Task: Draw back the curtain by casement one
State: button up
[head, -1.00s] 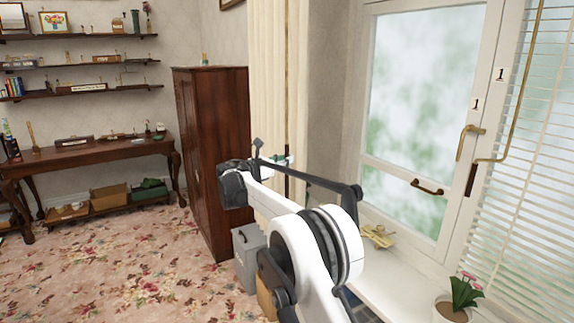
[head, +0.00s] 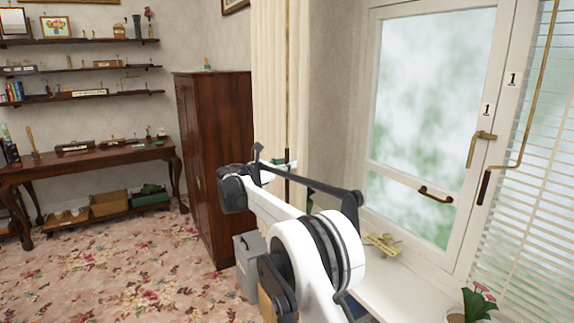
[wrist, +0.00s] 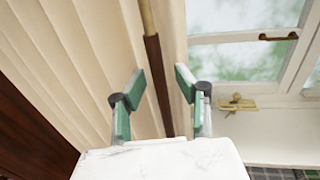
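The cream curtain (head: 268,75) hangs in folds at the left of casement one (head: 425,110), whose frame carries a "1" label. A thin brass draw rod (head: 288,70) with a dark brown grip hangs along the curtain. In the wrist view the grip (wrist: 157,80) stands between my gripper's (wrist: 160,85) green-padded fingers, with a visible gap on each side. My gripper (head: 282,165) is open beside the curtain. I cannot tell how deep the grip sits between the fingers. The casement is shut, with a brass handle (head: 480,140).
A tall dark wardrobe (head: 215,150) stands left of the curtain. A grey box (head: 248,262) is on the floor by it. The sill (head: 390,290) holds a brass piece (head: 382,244) and a potted flower (head: 478,303). The carpet at left is clear.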

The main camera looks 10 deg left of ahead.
jog(key=v, duration=1.2)
